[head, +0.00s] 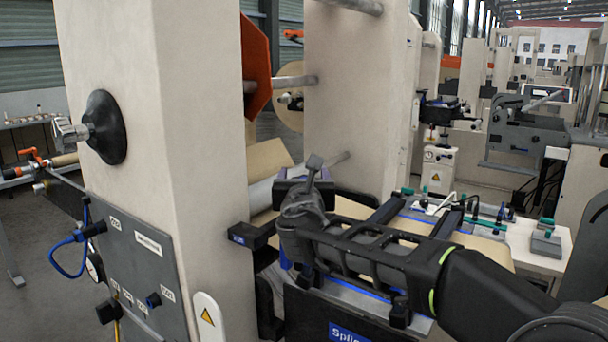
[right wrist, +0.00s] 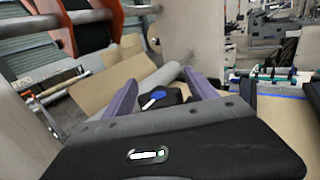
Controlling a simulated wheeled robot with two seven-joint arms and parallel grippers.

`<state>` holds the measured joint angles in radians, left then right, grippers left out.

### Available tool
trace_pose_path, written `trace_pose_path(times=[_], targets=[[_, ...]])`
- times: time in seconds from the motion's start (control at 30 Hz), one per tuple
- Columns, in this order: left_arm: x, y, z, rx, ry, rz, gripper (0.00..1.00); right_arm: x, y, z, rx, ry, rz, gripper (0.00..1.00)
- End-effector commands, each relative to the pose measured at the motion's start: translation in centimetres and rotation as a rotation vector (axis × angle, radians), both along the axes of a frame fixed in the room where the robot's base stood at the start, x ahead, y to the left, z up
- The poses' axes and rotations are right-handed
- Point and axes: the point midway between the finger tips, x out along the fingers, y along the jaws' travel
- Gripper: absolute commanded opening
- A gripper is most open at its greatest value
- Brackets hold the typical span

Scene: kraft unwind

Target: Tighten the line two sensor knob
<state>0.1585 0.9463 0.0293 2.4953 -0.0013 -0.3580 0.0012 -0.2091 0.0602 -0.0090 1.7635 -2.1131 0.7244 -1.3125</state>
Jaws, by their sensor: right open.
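In the right wrist view a small dark block with a round blue face and a white bar (right wrist: 153,99) shows between my fingers; it may be the line two sensor knob, but no label is readable there. My right gripper (right wrist: 160,80) is open, its two purple fingers spread on either side of this block, with no contact visible. In the head view my right gripper (head: 303,185) is beside the pale machine column, above the web path. It hides what lies behind it, and I cannot make out the knob there. My left gripper is in neither view.
The pale column (head: 190,150) with a large black knob (head: 104,127) stands close on the left. A black bracket with a blue label (head: 250,234) juts out near my gripper. A grey labelled panel (head: 130,265) is below. A splice table (head: 400,225) lies under my right arm.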

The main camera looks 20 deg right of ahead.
Motion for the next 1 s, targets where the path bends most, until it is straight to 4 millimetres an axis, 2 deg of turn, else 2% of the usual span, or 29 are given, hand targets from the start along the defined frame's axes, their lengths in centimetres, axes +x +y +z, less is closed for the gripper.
trace_pose_path(times=[0.17, 0.9, 1.0], targets=[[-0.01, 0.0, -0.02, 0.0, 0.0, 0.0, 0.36, -0.03, -0.01, -0.02, 0.0, 0.0, 0.0, 0.67], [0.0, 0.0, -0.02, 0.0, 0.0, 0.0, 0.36, -0.05, 0.0, -0.01, 0.0, 0.0, 0.0, 0.06], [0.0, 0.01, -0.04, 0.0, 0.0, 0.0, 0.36, -0.05, 0.0, -0.02, 0.0, 0.0, 0.0, 0.04]])
